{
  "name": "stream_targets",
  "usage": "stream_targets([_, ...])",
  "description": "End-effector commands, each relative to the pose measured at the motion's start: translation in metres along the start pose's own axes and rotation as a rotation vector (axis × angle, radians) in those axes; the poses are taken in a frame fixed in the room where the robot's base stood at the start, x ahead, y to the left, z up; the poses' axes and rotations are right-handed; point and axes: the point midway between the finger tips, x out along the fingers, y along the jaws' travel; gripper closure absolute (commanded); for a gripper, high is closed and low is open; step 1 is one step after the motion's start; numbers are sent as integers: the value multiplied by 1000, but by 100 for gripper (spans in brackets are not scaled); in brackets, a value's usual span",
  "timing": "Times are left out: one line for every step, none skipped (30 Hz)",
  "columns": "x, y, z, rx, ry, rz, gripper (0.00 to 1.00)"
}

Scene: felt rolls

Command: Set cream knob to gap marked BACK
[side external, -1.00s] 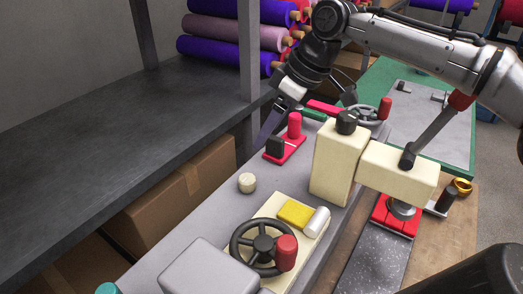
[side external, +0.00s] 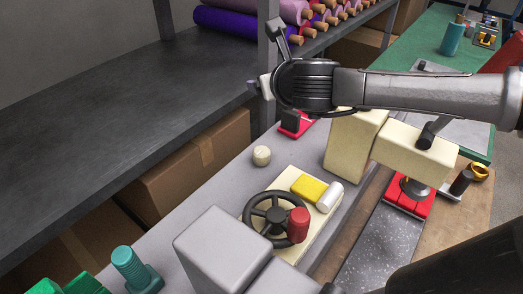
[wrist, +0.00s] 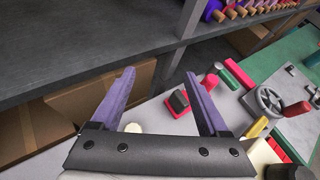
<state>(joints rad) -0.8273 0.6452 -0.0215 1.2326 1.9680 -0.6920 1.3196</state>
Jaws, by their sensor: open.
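The cream knob (side external: 261,155) is a small round piece standing on the grey bench top, left of the cream machine, in the side external view. In the wrist view a pale round piece, likely the same cream knob (wrist: 133,128), shows just above my gripper's dark crossbar, near the left finger's base. My gripper (wrist: 160,74) has two purple fingers spread apart with nothing between them. In the side external view my arm hides most of the gripper, which is raised above the bench. No BACK marking can be read in either view.
A black handwheel (side external: 273,218) with a red handle, a yellow block (side external: 309,188) and a white cylinder stand nearer the front. A red base with a black block (wrist: 179,101) lies beyond the right finger. A dark shelf (side external: 110,110) and cardboard boxes (side external: 185,165) border the left.

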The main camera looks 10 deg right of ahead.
Motion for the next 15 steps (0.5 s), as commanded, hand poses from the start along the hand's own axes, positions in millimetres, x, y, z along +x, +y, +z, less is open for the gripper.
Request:
stream_targets([-10, 2, -26, 85, 83, -40, 22])
stream_targets([-17, 2, -42, 130, 132, -64, 22])
stream_targets([-26, 4, -61, 177, 193, -94, 22])
stream_targets([-33, 7, -74, 202, 233, -110, 22])
stream_targets([-40, 10, -86, 216, 270, -121, 22])
stream_targets([-51, 17, -99, 222, 309, -123, 22])
stream_targets([-59, 26, -107, 221, 329, -109, 22])
stream_targets([-65, 34, -110, 214, 333, -94, 22])
stream_targets([-70, 40, -109, 204, 328, -82, 22])
stream_targets([-72, 44, -109, 200, 325, -75, 22])
stream_targets([-74, 46, -109, 197, 324, -70, 22])
stream_targets([-73, 48, -110, 194, 323, -68, 22])
stream_targets([-72, 48, -111, 193, 323, -67, 22])
stream_targets([-69, 48, -111, 193, 323, -67, 22])
stream_targets([-65, 48, -113, 193, 323, -67, 22])
